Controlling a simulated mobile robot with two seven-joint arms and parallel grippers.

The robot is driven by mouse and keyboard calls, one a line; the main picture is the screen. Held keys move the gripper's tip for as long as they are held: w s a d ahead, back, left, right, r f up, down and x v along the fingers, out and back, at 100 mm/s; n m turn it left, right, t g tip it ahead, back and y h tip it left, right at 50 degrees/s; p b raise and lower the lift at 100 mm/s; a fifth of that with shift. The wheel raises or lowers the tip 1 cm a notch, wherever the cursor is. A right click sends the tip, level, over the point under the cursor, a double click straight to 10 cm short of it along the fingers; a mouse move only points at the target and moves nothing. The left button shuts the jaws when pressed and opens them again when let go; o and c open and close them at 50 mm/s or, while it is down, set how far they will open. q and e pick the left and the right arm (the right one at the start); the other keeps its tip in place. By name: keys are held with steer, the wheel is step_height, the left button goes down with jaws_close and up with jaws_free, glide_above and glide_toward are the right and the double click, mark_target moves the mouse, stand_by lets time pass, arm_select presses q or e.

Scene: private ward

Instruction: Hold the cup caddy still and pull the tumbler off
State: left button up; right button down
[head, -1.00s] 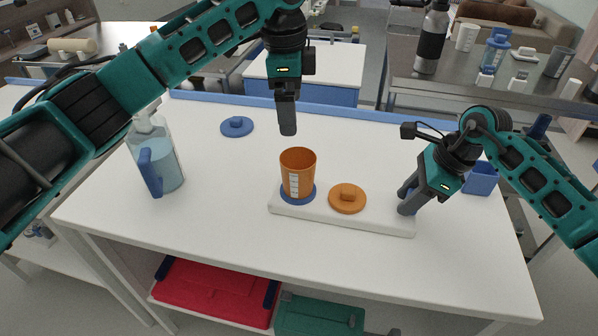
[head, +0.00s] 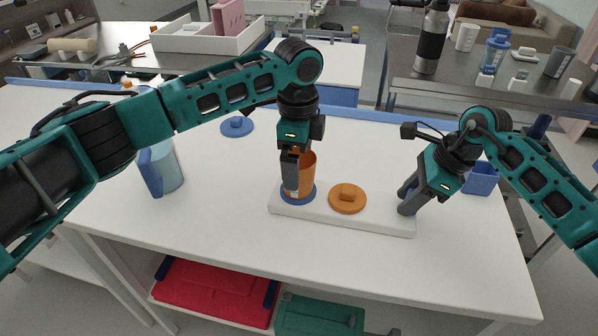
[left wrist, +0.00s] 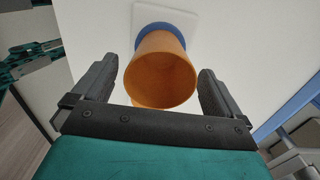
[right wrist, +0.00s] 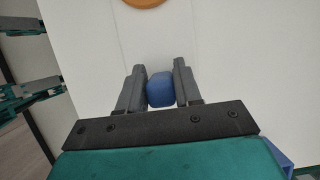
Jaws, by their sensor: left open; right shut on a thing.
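The orange tumbler (head: 309,172) stands upright on a blue round seat (head: 303,201) at the left end of the white cup caddy (head: 330,217). My left gripper (head: 291,188) points down at the tumbler and partly hides it. In the left wrist view the open fingers lie on either side of the tumbler (left wrist: 160,75), with a gap on each side. My right gripper (head: 407,205) is at the caddy's right end. In the right wrist view it is shut on a blue post (right wrist: 160,89) on the caddy.
An orange disc with a knob (head: 347,198) sits mid-caddy. A blue lid (head: 237,126) lies behind, left. A light blue jug (head: 163,170) stands left, partly behind my left arm. A blue container (head: 481,179) stands right. The table (head: 230,240) is clear in front.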

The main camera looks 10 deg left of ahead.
arm_select(q)
steer(key=shift+f, duration=1.05)
arm_select(e)
steer(key=shift+s+f, duration=0.1)
steer(key=shift+f, duration=0.15)
arm_select(q)
steer(key=c, duration=1.3)
steer(key=shift+r, duration=3.2)
arm_select(e)
steer(key=shift+d, duration=0.1)
arm_select(q)
steer(key=shift+r, duration=1.1)
